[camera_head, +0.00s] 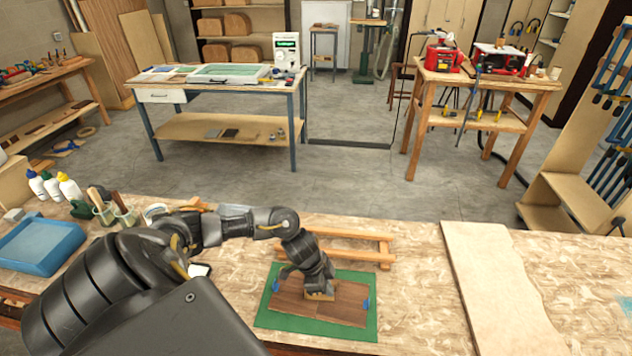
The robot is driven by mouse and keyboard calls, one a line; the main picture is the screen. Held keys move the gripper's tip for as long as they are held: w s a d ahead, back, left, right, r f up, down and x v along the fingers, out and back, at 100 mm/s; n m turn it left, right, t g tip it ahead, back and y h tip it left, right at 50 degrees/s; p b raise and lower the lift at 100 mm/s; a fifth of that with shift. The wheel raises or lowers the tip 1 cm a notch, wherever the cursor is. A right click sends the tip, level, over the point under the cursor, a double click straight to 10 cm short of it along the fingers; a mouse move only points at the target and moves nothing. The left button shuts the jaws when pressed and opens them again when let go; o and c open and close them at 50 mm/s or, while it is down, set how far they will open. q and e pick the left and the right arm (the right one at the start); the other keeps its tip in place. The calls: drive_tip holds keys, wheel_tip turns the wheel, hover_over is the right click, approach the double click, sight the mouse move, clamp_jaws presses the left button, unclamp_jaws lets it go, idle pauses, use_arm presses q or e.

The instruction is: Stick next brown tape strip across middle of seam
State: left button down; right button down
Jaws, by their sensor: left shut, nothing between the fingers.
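Two brown veneer sheets (342,308) lie side by side on a green mat (310,329) on the near bench. Small blue tape pieces sit near the left end (275,287) and right end (366,303) of the veneer. My left gripper (319,291) is shut, pointing down over the middle of the veneer. A tan strip (318,297) shows right at its fingertips, lying on or just above the veneer; I cannot tell whether it touches. The gripper hides much of the seam. My right gripper is not in view.
A wooden frame (345,234) lies behind the mat. A pale curved board (490,270) lies to the right. A blue tray (40,246), bottles (54,186) and brush jars stand at the left. The bench is clear between mat and board.

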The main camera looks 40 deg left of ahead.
use_arm(q)
drive_tip(key=shift+r+p, duration=1.75)
drive_tip(key=shift+r, duration=0.15)
drive_tip(key=shift+r+p, duration=0.6)
drive_tip(key=shift+r, duration=0.25)
